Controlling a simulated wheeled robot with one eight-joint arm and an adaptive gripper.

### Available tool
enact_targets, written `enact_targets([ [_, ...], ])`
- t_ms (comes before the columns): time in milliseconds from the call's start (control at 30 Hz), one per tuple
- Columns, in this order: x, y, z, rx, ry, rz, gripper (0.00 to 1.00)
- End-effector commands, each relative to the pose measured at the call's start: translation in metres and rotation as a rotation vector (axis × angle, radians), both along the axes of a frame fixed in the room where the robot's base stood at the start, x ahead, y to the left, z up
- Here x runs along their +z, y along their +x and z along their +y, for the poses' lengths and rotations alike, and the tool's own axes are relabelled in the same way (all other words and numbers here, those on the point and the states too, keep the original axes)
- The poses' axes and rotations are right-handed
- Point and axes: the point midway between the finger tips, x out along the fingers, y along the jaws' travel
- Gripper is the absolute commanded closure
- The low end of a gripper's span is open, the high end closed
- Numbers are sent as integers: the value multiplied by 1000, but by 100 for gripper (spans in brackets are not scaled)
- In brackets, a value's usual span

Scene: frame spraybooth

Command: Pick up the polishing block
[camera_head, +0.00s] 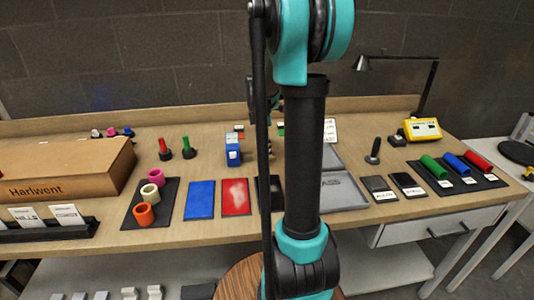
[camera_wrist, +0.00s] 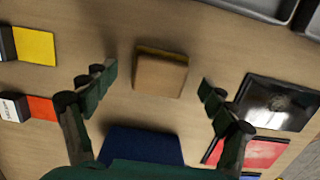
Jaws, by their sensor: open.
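A tan, box-shaped block (camera_wrist: 160,74), which looks like the polishing block, lies on the wooden bench in the wrist view. My gripper (camera_wrist: 158,80) is open, with one finger to the left of the block and one to the right. There is a clear gap on both sides, and neither finger touches it. In the head view I cannot make out this block; my arm covers the middle of the bench.
A blue pad (camera_head: 200,200) and a red pad (camera_head: 235,197) lie near the bench front. A black plate (camera_wrist: 277,101) lies right of the block. Yellow (camera_wrist: 34,46) and orange (camera_wrist: 42,108) pieces lie left. A grey tray (camera_head: 341,190) stands right of my arm.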

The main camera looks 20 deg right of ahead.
Motion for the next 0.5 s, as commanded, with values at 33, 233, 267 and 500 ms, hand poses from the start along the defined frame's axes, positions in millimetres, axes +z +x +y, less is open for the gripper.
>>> enact_targets([
  [33, -6, 0, -1, 0, 0, 0, 16],
  [233, -13, 0, -1, 0, 0, 0, 16],
  [267, -13, 0, -1, 0, 0, 0, 16],
  [500, -12, 0, -1, 0, 0, 0, 32],
])
